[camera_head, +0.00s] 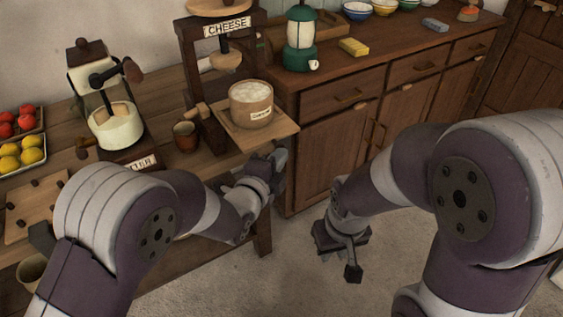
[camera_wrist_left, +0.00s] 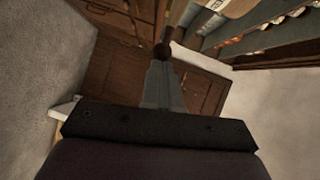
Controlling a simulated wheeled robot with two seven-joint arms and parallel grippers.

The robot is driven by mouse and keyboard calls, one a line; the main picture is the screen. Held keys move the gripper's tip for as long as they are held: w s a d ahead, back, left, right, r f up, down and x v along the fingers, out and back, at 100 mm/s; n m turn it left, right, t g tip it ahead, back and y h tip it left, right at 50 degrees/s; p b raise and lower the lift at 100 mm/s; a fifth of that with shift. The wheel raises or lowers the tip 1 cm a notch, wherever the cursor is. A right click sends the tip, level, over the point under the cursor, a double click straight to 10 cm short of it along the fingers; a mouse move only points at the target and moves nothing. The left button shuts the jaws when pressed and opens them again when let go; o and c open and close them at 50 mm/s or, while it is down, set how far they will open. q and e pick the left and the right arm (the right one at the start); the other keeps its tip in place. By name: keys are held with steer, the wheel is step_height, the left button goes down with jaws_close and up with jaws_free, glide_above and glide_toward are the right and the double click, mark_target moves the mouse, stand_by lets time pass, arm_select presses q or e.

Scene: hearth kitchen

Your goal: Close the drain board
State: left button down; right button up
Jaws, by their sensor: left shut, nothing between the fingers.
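The drain board (camera_head: 283,131) is a flat wooden board at the base of the cheese press (camera_head: 222,62). It sticks out past the counter's front, with a round tub (camera_head: 251,104) with pale contents standing on it. My left gripper (camera_head: 279,160) is shut and empty, just below and in front of the board's front edge; I cannot tell whether it touches. In the left wrist view its closed fingers (camera_wrist_left: 163,88) point at a small dark round thing (camera_wrist_left: 162,51). My right gripper (camera_head: 349,258) hangs low over the floor, away from the board; its finger gap is unclear.
A brown cup (camera_head: 186,136) stands left of the press. Open floor (camera_head: 290,270) lies between my arms.

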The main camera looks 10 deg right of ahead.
mark_target(248, 128)
arm_select(q)
steer(key=w+a+b, duration=0.1)
steer(key=w, duration=0.3)
steer(key=w+a, duration=0.2)
steer(key=w, duration=0.2)
steer(key=w+a+b, duration=0.1)
steer(key=w, duration=0.3)
steer(key=shift+w+a+f+b, duration=0.1)
steer(key=shift+w+a+b, duration=0.2)
steer(key=shift+w+b, duration=0.05)
steer(key=shift+w+a, duration=0.1)
steer(key=shift+w, duration=0.15)
steer(key=shift+a+r, duration=0.1)
steer(key=shift+r, duration=0.15)
